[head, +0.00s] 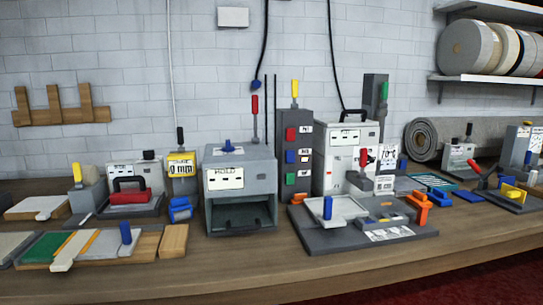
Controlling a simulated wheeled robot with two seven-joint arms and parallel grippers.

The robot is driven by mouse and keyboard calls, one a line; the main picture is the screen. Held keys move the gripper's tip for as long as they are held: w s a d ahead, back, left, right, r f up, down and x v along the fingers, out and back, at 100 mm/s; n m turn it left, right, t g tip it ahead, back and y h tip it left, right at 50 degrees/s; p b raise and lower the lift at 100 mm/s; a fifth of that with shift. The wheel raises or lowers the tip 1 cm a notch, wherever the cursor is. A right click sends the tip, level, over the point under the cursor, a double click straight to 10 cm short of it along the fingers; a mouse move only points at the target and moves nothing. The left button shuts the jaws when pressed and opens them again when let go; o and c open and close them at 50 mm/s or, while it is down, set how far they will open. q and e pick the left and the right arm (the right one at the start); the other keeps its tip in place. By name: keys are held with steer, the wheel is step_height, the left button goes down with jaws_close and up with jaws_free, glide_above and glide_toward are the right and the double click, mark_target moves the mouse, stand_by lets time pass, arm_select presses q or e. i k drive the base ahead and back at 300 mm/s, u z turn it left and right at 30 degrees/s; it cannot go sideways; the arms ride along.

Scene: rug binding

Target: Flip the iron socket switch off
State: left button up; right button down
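I cannot tell for certain which part is the iron socket switch, as the labels are too small to read surely. A red iron-like block with a black handle (130,192) rests on a dark grey stand at the left of the bench. Behind it is a grey box with a white label panel (119,171). A small white box (233,17) is fixed high on the wall. A dark grey column (293,150) carries red, blue and green buttons or switches beside small labels. Neither of my grippers is in view.
A grey machine with an open front (240,180) stands mid-bench. A white machine with a red-knobbed lever (345,150) stands right of it, behind a grey platform (320,238). Black cords hang down the wall. The bench's front strip (250,265) is mostly clear.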

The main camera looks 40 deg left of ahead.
mark_target(290, 154)
steer(key=u, duration=0.85)
steer(key=i, duration=0.85)
steer(key=u, duration=0.8)
